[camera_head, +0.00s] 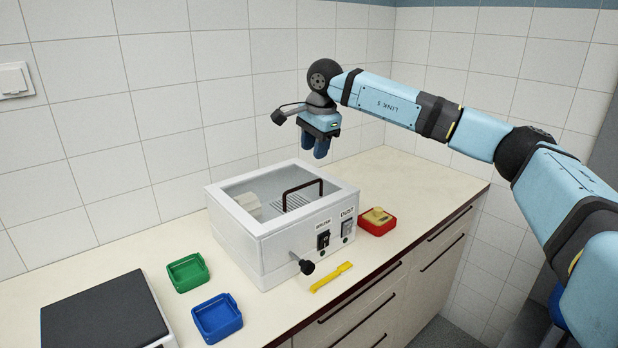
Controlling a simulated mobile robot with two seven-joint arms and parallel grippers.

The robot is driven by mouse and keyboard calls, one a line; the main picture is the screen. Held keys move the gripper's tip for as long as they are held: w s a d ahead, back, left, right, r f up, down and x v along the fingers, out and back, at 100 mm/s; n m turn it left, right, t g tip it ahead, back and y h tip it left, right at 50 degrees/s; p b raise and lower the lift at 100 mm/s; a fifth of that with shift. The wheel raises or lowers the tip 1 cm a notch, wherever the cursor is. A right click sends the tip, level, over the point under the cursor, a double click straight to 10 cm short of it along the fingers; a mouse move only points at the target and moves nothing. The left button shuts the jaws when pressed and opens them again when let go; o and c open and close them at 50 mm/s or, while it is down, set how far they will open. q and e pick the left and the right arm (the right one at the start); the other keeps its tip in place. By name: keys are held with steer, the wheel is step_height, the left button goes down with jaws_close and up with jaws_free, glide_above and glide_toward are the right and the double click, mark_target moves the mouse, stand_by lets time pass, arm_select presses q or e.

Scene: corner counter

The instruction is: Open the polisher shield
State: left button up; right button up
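The polisher (285,250) is a white box on the counter, with a switch, a socket-like part and a black knob on its front. Its shield (262,186) is a clear panel in a white frame on top, lying shut, with a black bar handle (303,188). A pale wheel and a ribbed part show dimly through it. My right gripper (315,150) hangs above and behind the handle, pointing down, apart from the polisher. It holds nothing that I can see; its dark blue fingers look close together, and the gap is unclear. My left gripper is not in view.
A red tray (377,228) with a yellowish item stands right of the polisher. A yellow tool (331,277) lies in front. Green (187,273) and blue (217,318) trays and a dark-topped device (103,315) stand left. Tiled walls close the corner behind.

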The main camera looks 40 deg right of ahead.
mark_target(309, 184)
steer(key=f, duration=0.3)
steer(key=w+f, duration=0.1)
steer(key=f, duration=0.5)
steer(key=shift+w+a+p, duration=0.1)
steer(key=shift+w+p, duration=0.2)
steer(key=shift+w, duration=0.1)
jaws_close()
